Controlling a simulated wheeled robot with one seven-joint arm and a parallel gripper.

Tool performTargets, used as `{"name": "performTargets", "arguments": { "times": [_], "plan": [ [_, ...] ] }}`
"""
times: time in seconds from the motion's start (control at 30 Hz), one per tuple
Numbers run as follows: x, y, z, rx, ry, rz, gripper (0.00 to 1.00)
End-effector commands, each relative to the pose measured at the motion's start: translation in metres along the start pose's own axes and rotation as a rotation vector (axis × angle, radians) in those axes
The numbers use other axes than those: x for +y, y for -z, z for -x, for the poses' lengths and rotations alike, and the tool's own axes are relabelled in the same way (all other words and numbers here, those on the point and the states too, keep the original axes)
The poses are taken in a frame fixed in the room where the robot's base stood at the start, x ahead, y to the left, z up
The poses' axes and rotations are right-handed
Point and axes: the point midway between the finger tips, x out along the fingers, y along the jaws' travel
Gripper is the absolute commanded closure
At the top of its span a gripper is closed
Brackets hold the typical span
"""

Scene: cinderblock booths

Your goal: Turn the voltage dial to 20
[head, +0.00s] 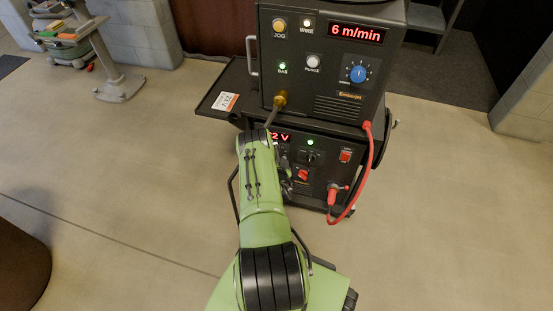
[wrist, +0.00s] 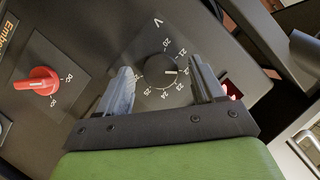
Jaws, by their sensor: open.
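The voltage dial (wrist: 155,68) is a small round black knob on the dark panel, with a "V" and a ring of numbers in the low twenties around it. Its white mark points right in the wrist view, close to 22. My gripper (wrist: 163,65) is open, with one grey finger on each side of the dial. I cannot tell whether either finger touches it. The red voltage display (head: 284,137) is partly covered and shows "2 V".
A red knob (wrist: 38,84) sits on the same panel, left in the wrist view. Above the lower unit stands a wire feeder (head: 330,60) reading 6 m/min, with a blue knob (head: 357,74). A red cable (head: 371,165) loops at the right.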

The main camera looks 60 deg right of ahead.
Motion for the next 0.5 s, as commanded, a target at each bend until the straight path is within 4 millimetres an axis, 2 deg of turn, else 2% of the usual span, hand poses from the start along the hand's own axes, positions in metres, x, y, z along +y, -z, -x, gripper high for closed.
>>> {"name": "performTargets", "arguments": {
  "times": [0.1,0.4,0.47,0.5],
  "plan": [
    [-0.0004,0.0004,0.0004,0.0,0.0,0.0,0.32],
    [-0.0003,0.0002,0.0008,0.0,0.0,0.0,0.78],
    [-0.0003,0.0001,0.0008,0.0,0.0,0.0,0.87],
    [-0.0003,0.0001,0.0008,0.0,0.0,0.001,0.87]
  ]
}}
